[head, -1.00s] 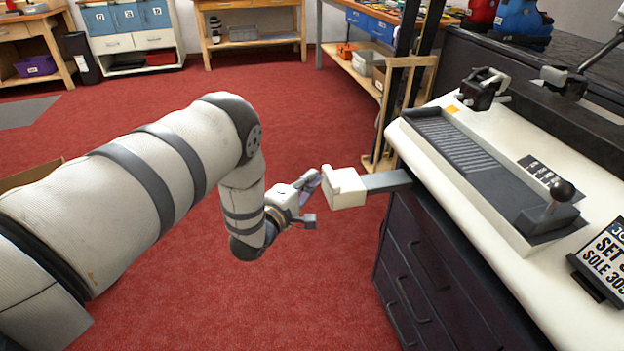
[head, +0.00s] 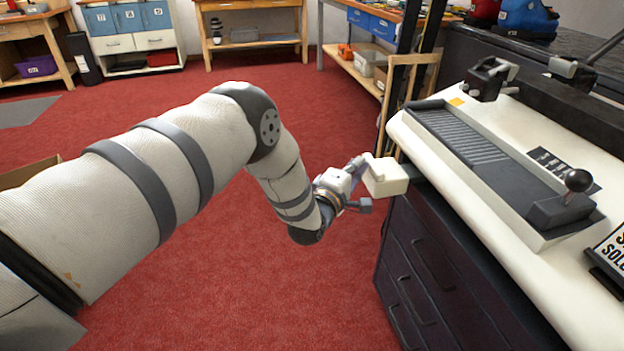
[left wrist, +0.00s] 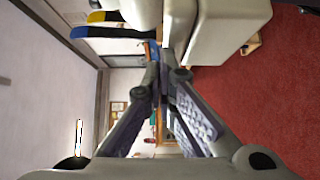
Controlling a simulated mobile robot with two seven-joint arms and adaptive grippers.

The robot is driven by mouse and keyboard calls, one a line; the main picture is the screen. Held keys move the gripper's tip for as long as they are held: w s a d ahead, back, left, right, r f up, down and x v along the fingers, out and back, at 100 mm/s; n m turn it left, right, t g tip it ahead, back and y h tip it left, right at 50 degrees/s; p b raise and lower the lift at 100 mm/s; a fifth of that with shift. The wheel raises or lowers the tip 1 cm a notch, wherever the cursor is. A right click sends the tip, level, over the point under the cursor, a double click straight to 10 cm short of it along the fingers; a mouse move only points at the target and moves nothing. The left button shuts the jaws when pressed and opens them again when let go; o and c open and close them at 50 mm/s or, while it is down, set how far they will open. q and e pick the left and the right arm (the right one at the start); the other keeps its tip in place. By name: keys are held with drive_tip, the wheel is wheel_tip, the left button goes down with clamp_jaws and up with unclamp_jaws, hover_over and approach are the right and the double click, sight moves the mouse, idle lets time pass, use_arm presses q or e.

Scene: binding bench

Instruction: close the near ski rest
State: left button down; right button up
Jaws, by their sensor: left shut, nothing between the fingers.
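The near ski rest (head: 390,178) is a cream block on a grey bar at the left side of the bench. It sits close to the bench edge, and little of its bar shows. My left gripper (head: 358,164) is shut and empty, at the block's outer, left side. It appears to touch the block, though the contact is hard to make out. In the left wrist view the shut fingers (left wrist: 165,78) are close to a large pale block (left wrist: 228,32), which looks like the rest. My right gripper is not in view.
The white bench top (head: 440,155) carries a grey ribbed tray (head: 455,135) and a black-knobbed lever (head: 577,182). Dark drawers (head: 425,270) stand below. A wooden stand (head: 397,85) is behind the rest. Red carpet (head: 230,290) lies open to the left.

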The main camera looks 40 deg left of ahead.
sight(382, 162)
use_arm(q)
drive_tip(key=w+d+b, duration=0.1)
drive_tip(key=w+d, duration=0.1)
drive_tip(key=w+d+b, duration=0.1)
drive_tip(key=w, duration=0.1)
drive_tip(key=shift+d+f, duration=0.2)
drive_tip(key=shift+d, duration=0.15)
drive_tip(key=shift+w+d, duration=0.15)
drive_tip(key=shift+w, duration=0.1)
drive_tip(key=shift+r, duration=0.25)
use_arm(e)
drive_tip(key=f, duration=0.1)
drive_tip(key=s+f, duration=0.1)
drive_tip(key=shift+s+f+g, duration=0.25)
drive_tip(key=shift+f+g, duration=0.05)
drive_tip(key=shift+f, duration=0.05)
use_arm(q)
drive_tip(key=shift+w+r, duration=0.1)
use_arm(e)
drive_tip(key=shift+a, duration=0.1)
